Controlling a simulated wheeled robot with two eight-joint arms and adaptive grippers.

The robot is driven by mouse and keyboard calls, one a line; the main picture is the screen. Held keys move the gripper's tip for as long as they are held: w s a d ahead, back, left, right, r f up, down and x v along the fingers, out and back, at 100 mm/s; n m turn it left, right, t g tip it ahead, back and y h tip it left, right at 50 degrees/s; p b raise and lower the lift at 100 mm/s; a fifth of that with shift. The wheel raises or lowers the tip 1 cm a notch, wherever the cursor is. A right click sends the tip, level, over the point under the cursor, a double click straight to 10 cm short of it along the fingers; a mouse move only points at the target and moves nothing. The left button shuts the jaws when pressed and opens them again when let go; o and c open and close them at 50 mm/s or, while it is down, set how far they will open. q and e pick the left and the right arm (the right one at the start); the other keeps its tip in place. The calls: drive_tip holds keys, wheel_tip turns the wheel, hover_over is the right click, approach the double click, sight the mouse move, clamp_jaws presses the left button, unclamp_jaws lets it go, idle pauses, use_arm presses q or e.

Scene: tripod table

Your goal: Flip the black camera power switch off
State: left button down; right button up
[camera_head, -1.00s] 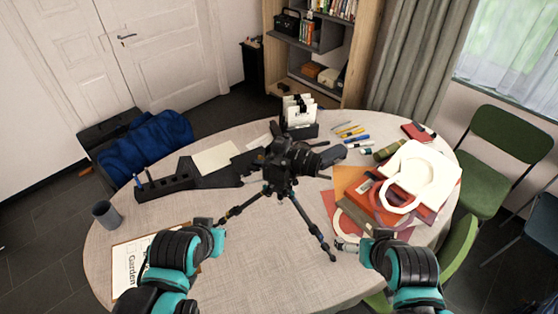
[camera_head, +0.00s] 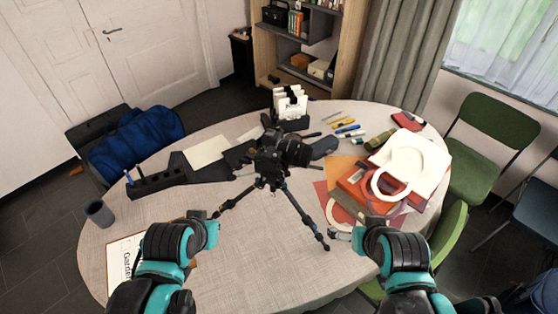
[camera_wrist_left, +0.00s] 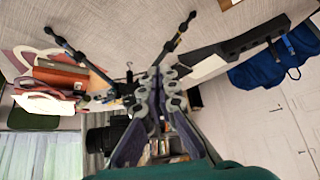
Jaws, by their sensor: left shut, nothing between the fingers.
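The black camera (camera_head: 280,155) sits on a black tripod (camera_head: 234,197) in the middle of the round table. Its lens points to the right. The power switch is too small to make out. My left gripper (camera_head: 213,226) is in front of the tripod's left leg, below the camera and apart from it in the head view. In the left wrist view its fingers (camera_wrist_left: 160,80) are together and empty, with the camera (camera_wrist_left: 108,132) partly hidden beside them. My right gripper (camera_head: 338,234) is near the foot of the tripod's right leg; its finger opening is not clear.
The round table (camera_head: 255,255) has clear cloth at the front. A black organiser (camera_head: 160,182) and a grey cup (camera_head: 99,212) stand left, with a clipboard (camera_head: 122,255) in front. A card holder (camera_head: 291,108) stands behind the camera.

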sight(279, 160)
use_arm(q)
drive_tip(key=w+d+r+m+g+h+p, duration=0.1)
drive_tip(key=w+d+r+m+g+p, duration=0.1)
drive_tip(key=w+r+m+p, duration=0.3)
drive_tip(key=w+d+r+m+g+h+p, duration=0.2)
drive_tip(key=w+d+r+m+p, duration=0.3)
drive_tip(key=r+p, duration=0.8)
drive_tip(key=shift+w+d+m+p, duration=0.15)
drive_tip(key=shift+d+m+p, duration=0.2)
drive_tip(key=shift+p, duration=0.65)
drive_tip(key=w+d+f, duration=0.1)
drive_tip(key=d+f, duration=0.1)
drive_tip(key=f, duration=0.1)
drive_tip(key=w+d+f+b, duration=0.1)
drive_tip(key=d+f, duration=0.1)
drive_tip(key=f, duration=0.1)
drive_tip(key=w+d+f, duration=0.1)
drive_tip(key=w+f, duration=0.1)
drive_tip(key=f, duration=0.1)
drive_tip(key=shift+w+d+f, duration=0.1)
drive_tip(key=shift+d, duration=0.3)
drive_tip(key=shift+w+d, duration=0.2)
